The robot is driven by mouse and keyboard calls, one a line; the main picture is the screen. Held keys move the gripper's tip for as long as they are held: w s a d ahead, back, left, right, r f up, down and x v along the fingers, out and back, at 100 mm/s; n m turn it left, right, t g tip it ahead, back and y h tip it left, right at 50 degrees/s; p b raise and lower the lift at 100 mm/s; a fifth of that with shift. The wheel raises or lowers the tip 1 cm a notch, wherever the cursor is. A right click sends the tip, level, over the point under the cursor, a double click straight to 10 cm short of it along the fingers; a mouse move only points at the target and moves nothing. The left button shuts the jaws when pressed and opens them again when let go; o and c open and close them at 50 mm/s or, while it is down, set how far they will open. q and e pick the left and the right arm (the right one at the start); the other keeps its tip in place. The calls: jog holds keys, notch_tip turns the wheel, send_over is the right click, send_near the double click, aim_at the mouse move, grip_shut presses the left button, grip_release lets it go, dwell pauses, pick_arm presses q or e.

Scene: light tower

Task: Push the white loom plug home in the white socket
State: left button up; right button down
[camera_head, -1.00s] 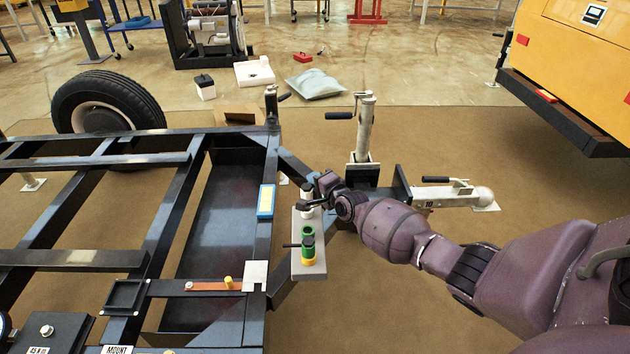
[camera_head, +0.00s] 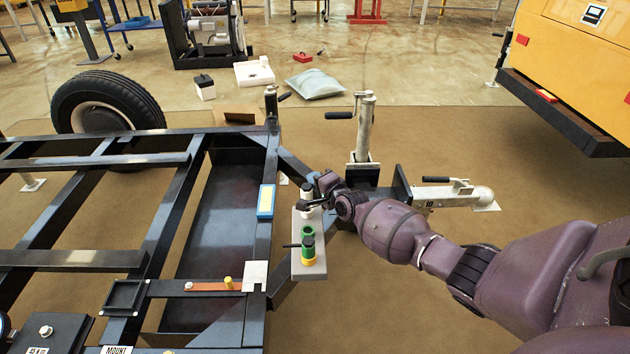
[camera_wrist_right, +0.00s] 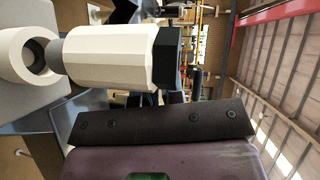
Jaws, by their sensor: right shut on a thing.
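The white loom plug (camera_wrist_right: 110,55) has a faceted white body, a black back end and a grey nose. In the right wrist view its nose points left at the mouth of the white socket (camera_wrist_right: 14,50), a white ring around a dark hole. The body stands clear of the ring; how far the nose is inside I cannot tell. My right gripper (camera_head: 314,203) is shut on the plug at the grey plate (camera_head: 309,272); one dark finger shows below the plug in the wrist view. In the head view the gripper partly hides plug and socket. My left gripper is out of view.
A green connector (camera_head: 308,232) and a yellow ring (camera_head: 308,262) sit on the same plate, close to my gripper. The dark trailer frame (camera_head: 262,235) lies left of it. A jack post (camera_head: 365,130) and the tow coupling (camera_head: 450,195) stand behind my right arm.

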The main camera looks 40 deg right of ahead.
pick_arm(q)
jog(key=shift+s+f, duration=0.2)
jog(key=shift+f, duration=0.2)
pick_arm(e)
jog(key=shift+f, duration=0.4)
